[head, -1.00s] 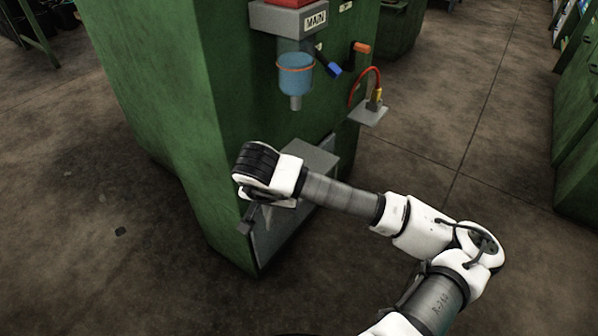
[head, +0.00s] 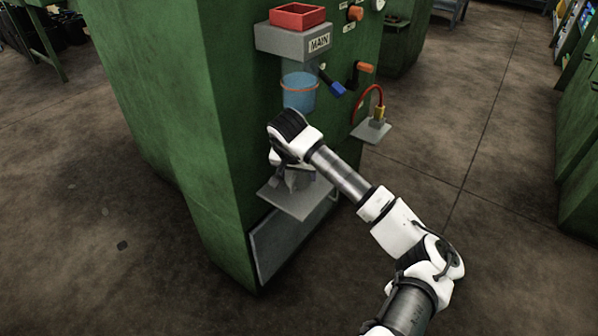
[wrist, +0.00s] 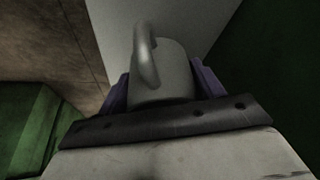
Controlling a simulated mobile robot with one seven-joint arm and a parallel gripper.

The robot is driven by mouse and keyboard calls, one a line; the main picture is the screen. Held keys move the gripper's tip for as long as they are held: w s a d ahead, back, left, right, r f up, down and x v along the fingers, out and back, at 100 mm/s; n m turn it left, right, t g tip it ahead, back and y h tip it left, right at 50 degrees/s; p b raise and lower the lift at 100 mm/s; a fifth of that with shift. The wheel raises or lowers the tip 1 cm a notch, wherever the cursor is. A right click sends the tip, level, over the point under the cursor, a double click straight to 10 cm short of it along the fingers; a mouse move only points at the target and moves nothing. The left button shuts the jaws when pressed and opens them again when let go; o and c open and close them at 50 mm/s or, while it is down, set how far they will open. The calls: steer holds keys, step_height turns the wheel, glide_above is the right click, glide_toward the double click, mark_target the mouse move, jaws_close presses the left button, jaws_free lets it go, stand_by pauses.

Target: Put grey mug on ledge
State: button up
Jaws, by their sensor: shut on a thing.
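The grey mug (wrist: 165,78) is between the two purple fingers of my gripper (wrist: 162,88) in the wrist view, with its handle toward the camera. The gripper is shut on it. In the head view my gripper (head: 292,180) is at the green machine, just over a flat grey ledge (head: 298,206). My wrist and fingers mostly hide the mug there. The ledge also shows as a pale surface behind the mug in the wrist view (wrist: 200,20). I cannot tell whether the mug touches the ledge.
Above my wrist, a blue cup-like part with an orange rim (head: 299,92) hangs under a grey shelf marked MAIN (head: 285,42), which carries a red tray (head: 297,15). To the right are a blue-tipped lever (head: 337,88) and a small plate with a red hose (head: 372,132).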

mark_target(295, 173)
steer(key=shift+w+d+f, duration=0.15)
steer(key=shift+w+f, duration=0.4)
steer(key=shift+w, duration=0.2)
steer(key=shift+f, duration=0.2)
steer(key=shift+f+b, duration=0.25)
steer(key=shift+b, duration=0.1)
steer(key=o, duration=1)
steer(key=shift+o, duration=0.2)
steer(key=shift+r, duration=0.2)
steer(key=shift+s+r+p, duration=0.1)
steer(key=shift+r+p, duration=0.25)
steer(key=shift+p, duration=0.05)
steer(key=v, duration=1.1)
steer(key=shift+s+r+p, duration=0.1)
steer(key=shift+r+p, duration=0.05)
steer(key=shift+p, duration=0.15)
